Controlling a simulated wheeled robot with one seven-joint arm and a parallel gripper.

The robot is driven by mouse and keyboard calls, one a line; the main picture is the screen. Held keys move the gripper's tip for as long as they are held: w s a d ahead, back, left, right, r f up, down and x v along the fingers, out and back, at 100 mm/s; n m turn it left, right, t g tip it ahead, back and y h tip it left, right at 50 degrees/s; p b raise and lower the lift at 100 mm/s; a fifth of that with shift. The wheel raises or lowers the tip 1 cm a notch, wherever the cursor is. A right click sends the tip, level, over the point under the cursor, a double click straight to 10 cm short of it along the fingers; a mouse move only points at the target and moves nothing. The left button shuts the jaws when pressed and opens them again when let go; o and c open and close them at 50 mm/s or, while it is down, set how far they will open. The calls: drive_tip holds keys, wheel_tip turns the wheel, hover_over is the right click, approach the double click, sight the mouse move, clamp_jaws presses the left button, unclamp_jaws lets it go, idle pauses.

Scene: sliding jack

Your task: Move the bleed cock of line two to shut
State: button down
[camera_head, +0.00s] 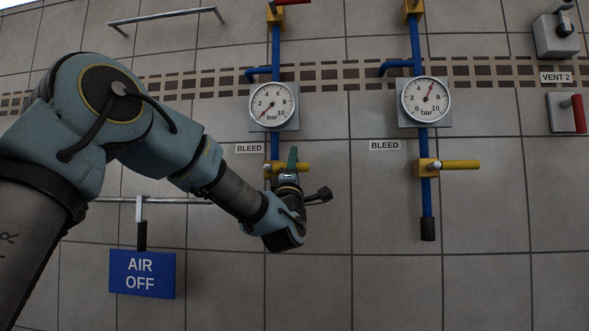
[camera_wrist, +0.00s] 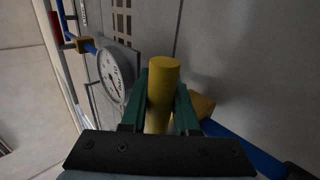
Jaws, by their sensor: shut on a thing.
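Two blue vertical pipes stand on the wall in the head view, each with a BLEED label. The left bleed cock (camera_head: 304,167) has a yellow lever lying level and pointing right. My gripper (camera_head: 291,156), with green fingers, is at this lever and partly hides it. In the wrist view my gripper (camera_wrist: 162,88) is shut on the yellow lever (camera_wrist: 163,75), one finger on each side. The cock's yellow body (camera_wrist: 201,104) shows beside it on the blue pipe. The right bleed cock (camera_head: 458,164) also has a yellow lever level and pointing right. No line number shows beside either cock.
The left gauge (camera_head: 271,106) reads near zero; the right gauge (camera_head: 426,99) reads roughly 6 bar. A red-handled valve (camera_head: 290,2) tops the left pipe. A VENT 2 label (camera_head: 555,77) and red lever (camera_head: 578,113) are at right. A blue AIR OFF sign (camera_head: 142,274) hangs from a rail.

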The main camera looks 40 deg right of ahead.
drive_tip(key=shift+r, duration=0.1)
idle(0.3)
drive_tip(key=c, duration=0.7)
unclamp_jaws()
drive_tip(key=shift+o, duration=0.2)
drive_tip(key=b+v, duration=0.2)
drive_tip(key=v, duration=0.9)
drive_tip(key=shift+b, duration=0.35)
